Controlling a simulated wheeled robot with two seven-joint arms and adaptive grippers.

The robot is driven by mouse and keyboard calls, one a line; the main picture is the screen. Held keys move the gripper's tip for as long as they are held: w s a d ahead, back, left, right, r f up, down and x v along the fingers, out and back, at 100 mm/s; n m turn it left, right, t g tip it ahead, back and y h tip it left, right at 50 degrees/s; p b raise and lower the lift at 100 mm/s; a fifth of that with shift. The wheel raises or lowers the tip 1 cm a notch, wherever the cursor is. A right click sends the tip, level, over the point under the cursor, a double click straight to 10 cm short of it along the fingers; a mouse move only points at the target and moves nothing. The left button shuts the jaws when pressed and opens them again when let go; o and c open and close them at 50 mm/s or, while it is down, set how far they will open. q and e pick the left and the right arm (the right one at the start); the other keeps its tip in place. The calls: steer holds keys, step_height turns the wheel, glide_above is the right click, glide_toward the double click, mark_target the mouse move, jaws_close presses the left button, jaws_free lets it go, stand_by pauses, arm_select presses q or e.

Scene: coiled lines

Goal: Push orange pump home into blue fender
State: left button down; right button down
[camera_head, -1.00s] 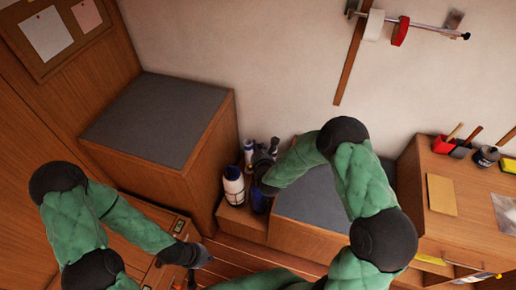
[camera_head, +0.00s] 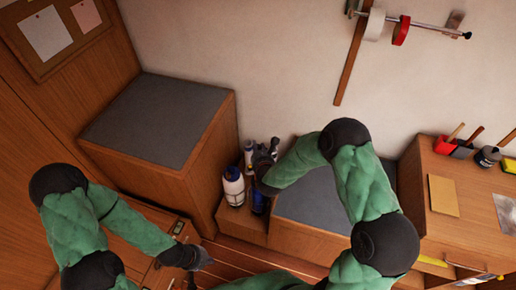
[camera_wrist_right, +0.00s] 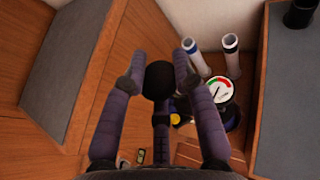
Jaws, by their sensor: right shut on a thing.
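My right gripper (camera_head: 264,172) is over the narrow gap between the two grey-topped cabinets. In the right wrist view its fingers (camera_wrist_right: 157,72) close around a dark round knob (camera_wrist_right: 159,82). Whether this knob belongs to the orange pump cannot be told; no orange body shows. A blue upright object (camera_head: 259,201), perhaps the blue fender, stands just below the right gripper and is partly hidden. A small yellow and blue piece (camera_wrist_right: 176,120) shows below the fingers. My left gripper (camera_head: 198,258) is low at the left, far from these things; its jaw opening is unclear.
A white and blue bottle-like object (camera_head: 233,187) stands beside the blue one. Two pale tubes (camera_wrist_right: 231,43) and a round gauge (camera_wrist_right: 220,90) are close to the right fingers. The tall cabinet (camera_head: 160,120) and the lower cabinet (camera_head: 312,197) flank the gap.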

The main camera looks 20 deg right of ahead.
steer(key=shift+s+f+b, duration=0.1)
steer(key=shift+f+b, duration=1.7)
steer(key=shift+b, duration=0.15)
stand_by(1.2)
steer(key=shift+r, duration=0.1)
stand_by(0.5)
steer(key=shift+w+t+b, duration=0.25)
steer(key=shift+t+b, duration=0.35)
steer(key=shift+b, duration=1.5)
stand_by(0.4)
steer(key=shift+f+b, duration=0.95)
steer(key=shift+b, duration=0.05)
stand_by(0.8)
